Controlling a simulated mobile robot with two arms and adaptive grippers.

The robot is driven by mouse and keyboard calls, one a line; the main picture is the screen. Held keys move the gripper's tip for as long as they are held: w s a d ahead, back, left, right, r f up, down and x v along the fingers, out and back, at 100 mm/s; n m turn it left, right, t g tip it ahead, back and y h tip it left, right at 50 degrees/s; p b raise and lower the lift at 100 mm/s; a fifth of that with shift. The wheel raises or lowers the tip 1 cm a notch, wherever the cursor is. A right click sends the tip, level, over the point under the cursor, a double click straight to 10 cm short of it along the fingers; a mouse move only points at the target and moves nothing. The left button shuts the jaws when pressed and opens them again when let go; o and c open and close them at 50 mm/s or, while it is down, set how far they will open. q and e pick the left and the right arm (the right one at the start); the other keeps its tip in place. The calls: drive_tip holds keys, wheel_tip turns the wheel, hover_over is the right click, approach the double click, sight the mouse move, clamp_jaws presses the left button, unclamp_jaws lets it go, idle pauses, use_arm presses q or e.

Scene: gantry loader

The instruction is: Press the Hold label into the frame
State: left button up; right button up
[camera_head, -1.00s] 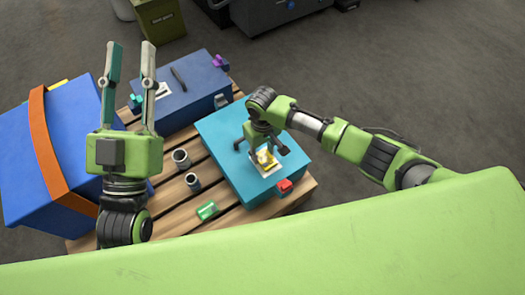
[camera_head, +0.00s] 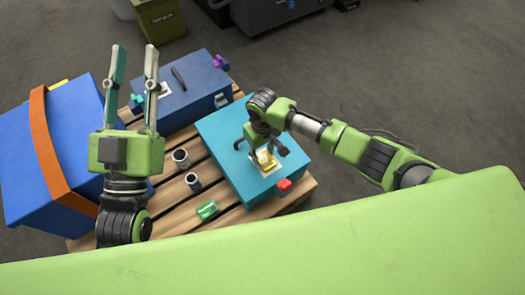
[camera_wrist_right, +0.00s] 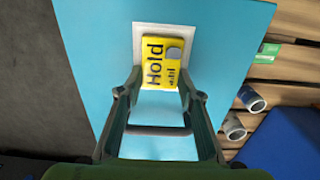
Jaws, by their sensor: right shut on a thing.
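The yellow Hold label (camera_wrist_right: 160,62) shows in the right wrist view, with black lettering and a grey patch. It lies over the white frame (camera_wrist_right: 143,40) on top of the teal box (camera_wrist_right: 95,35), slightly turned against the frame. I cannot tell whether it is seated or just above. My right gripper (camera_wrist_right: 160,92) is shut on the label's near end. In the head view the right gripper (camera_head: 262,150) points down over the teal box, with the label (camera_head: 266,160) under it. My left gripper (camera_head: 134,62) is open, empty and raised, its fingers pointing up.
A wooden pallet (camera_head: 175,205) carries the teal box, a dark blue box (camera_head: 190,105), two grey cups (camera_head: 181,158) and a green piece (camera_head: 207,210). A red block (camera_head: 284,185) sits at the teal box's near edge. A blue case with an orange strap (camera_head: 45,150) stands left.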

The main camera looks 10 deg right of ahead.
drive_tip(key=o, duration=1.1)
drive_tip(key=shift+o, duration=0.3)
drive_tip(key=o, duration=0.4)
